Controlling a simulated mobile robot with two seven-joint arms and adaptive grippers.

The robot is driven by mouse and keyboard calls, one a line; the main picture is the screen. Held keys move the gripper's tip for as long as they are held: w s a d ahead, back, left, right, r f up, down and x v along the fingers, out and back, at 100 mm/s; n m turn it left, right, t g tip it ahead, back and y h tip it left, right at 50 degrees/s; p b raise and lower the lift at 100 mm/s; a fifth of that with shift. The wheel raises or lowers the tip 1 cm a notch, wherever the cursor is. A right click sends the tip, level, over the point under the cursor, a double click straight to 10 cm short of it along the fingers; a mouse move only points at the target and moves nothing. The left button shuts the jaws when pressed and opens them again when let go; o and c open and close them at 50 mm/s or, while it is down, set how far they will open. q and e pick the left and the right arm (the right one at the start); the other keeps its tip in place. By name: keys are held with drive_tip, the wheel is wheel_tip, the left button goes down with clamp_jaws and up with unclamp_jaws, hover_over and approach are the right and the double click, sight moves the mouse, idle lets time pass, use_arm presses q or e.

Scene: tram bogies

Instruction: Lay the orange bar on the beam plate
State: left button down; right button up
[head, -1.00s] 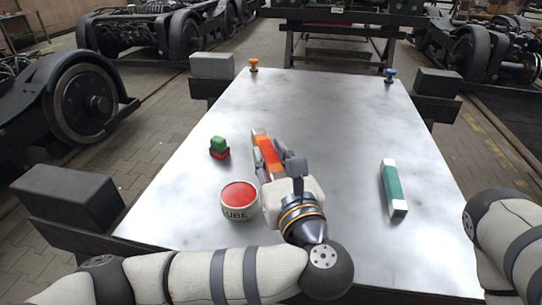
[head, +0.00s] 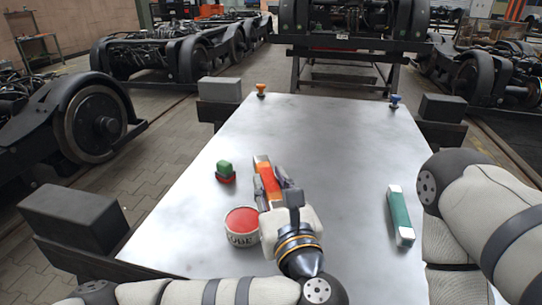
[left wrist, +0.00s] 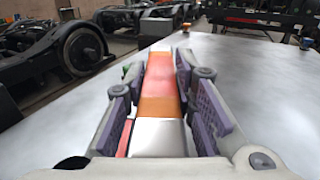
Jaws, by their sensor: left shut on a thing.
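The orange bar (head: 268,178), orange and red with pale ends, lies between the fingers of my left gripper (head: 274,192) near the middle of the head view. My left gripper is shut on it. In the left wrist view the bar (left wrist: 161,80) runs forward between the purple finger pads, its pale near end towards the palm. The beam plate appears to be the large silvery plate (head: 330,150) below it. I cannot tell whether the bar touches the plate. My right arm shows at the right edge of the head view, but its gripper is out of frame.
A red-topped tin (head: 242,228) stands just left of my left gripper. A small green and red block (head: 225,172) lies farther left. A green bar with white ends (head: 400,216) lies at right. Orange (head: 261,89) and blue (head: 395,100) knobs stand at the far corners. The plate's far middle is clear.

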use_arm(q)
drive_tip(key=s+a+f+h, duration=0.1)
drive_tip(key=s+a, duration=0.1)
drive_tip(key=a, duration=0.4)
drive_tip(key=s+a+f+m+h, duration=0.1)
drive_tip(key=s+a+f, duration=0.1)
drive_tip(key=a, duration=0.5)
drive_tip(key=s+a+f+m+h, duration=0.1)
drive_tip(key=s+a, duration=0.2)
drive_tip(key=a, duration=0.4)
drive_tip(key=shift+s+a+f, duration=0.2)
drive_tip(key=shift+a+f, duration=0.05)
drive_tip(key=shift+f, duration=0.1)
